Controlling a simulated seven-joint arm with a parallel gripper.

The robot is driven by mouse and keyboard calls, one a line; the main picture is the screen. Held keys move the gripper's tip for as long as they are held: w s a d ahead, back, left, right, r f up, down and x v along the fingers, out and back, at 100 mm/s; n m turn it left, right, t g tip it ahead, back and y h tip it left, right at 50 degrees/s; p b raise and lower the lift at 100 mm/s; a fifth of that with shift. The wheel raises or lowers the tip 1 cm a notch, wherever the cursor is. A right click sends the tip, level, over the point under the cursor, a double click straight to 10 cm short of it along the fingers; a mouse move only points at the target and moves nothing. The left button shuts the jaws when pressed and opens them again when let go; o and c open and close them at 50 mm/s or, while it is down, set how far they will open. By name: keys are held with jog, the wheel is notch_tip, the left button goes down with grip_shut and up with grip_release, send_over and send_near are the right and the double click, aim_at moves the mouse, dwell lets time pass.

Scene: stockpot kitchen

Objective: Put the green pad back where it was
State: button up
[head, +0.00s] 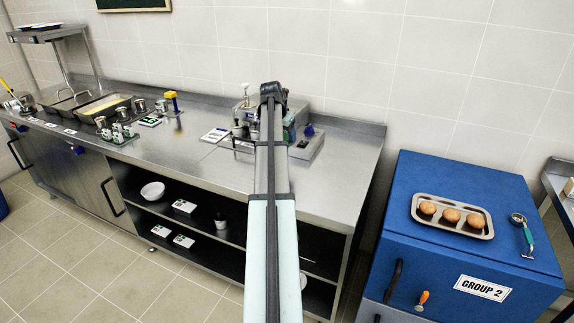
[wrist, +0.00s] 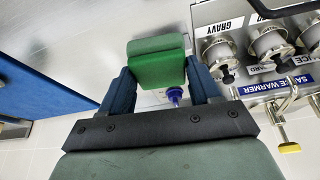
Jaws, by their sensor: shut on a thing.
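The green pad (wrist: 157,70) shows in the wrist view as a block with a dull green upper part and a brighter green face. My gripper (wrist: 160,80) is shut on it, with one dark blue finger at each side. What lies directly under the pad is mostly hidden by it and by the fingers. In the head view my arm runs up the middle and covers the gripper. A small green patch shows beside the arm there, too small to tell what it is.
The sauce warmer (wrist: 265,90) with several lidded pots is right of my gripper in the wrist view. A blue knob (wrist: 174,95) shows below the pad. The steel counter (head: 345,165) carries pans at left. A blue cabinet (head: 400,230) holding a tray (head: 420,201) stands right.

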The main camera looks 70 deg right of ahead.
jog(key=shift+w+d+r+m, duration=0.15)
jog(key=shift+d+r+m, duration=0.1)
jog(key=shift+d+m, duration=0.35)
jog(key=shift+m+g, duration=0.4)
jog(key=shift+m, duration=0.2)
jog(key=shift+f+m, duration=0.15)
jog(key=shift+m, duration=0.15)
jog(key=shift+f, duration=4.85)
jog(key=shift+s+f, duration=0.15)
jog(key=shift+s, duration=0.05)
jog(key=o, duration=1)
jog(key=v, duration=1.2)
jog(key=shift+w+d+r, duration=0.2)
jog(key=shift+d, duration=0.05)
